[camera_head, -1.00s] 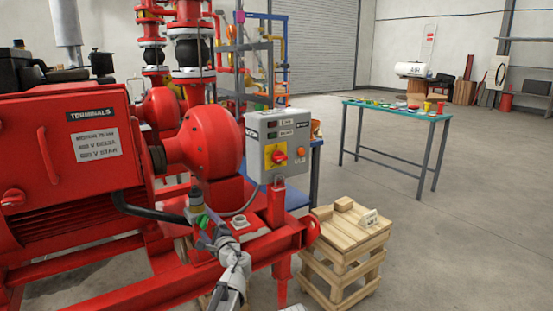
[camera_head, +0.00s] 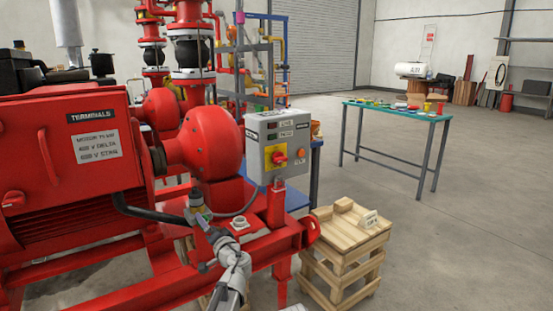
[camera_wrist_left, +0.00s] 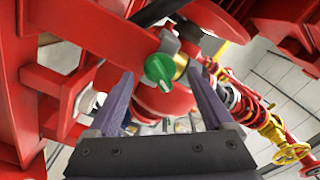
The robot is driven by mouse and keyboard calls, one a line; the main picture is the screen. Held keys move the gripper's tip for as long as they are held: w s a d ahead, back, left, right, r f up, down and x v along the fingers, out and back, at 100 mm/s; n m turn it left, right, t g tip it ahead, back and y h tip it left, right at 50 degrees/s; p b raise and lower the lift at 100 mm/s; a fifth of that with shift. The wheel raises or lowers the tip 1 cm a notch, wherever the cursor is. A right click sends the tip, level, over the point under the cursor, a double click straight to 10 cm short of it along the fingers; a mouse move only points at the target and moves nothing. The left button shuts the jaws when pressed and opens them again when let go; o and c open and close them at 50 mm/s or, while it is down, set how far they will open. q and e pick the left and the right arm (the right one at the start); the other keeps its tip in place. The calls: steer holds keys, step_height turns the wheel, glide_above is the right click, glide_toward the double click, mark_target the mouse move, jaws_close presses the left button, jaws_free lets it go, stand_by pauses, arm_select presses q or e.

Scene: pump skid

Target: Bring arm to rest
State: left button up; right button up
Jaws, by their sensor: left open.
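My left arm comes up from the bottom middle of the head view. Its gripper (camera_head: 205,225) is small there, beside a fitting at the end of a black hose on the red pump skid. In the left wrist view the two purple-grey fingers of my left gripper (camera_wrist_left: 161,80) stand wide apart with nothing between their pads. A green knob (camera_wrist_left: 158,70) on a brass fitting (camera_wrist_left: 181,66) shows ahead, between the fingertips in the picture. Whether a finger touches it I cannot tell. My right gripper is not in view.
The red skid frame (camera_head: 150,272) surrounds the gripper closely. A grey control box (camera_head: 281,140) with a red switch stands behind it. A wooden crate (camera_head: 345,240) is at the right. A green-topped table (camera_head: 395,108) stands farther back, with clear floor around it.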

arm_select(q)
steer(key=n, duration=0.9)
steer(key=shift+a+r, duration=0.1)
steer(key=shift+a, duration=0.05)
steer(key=shift+s, duration=0.15)
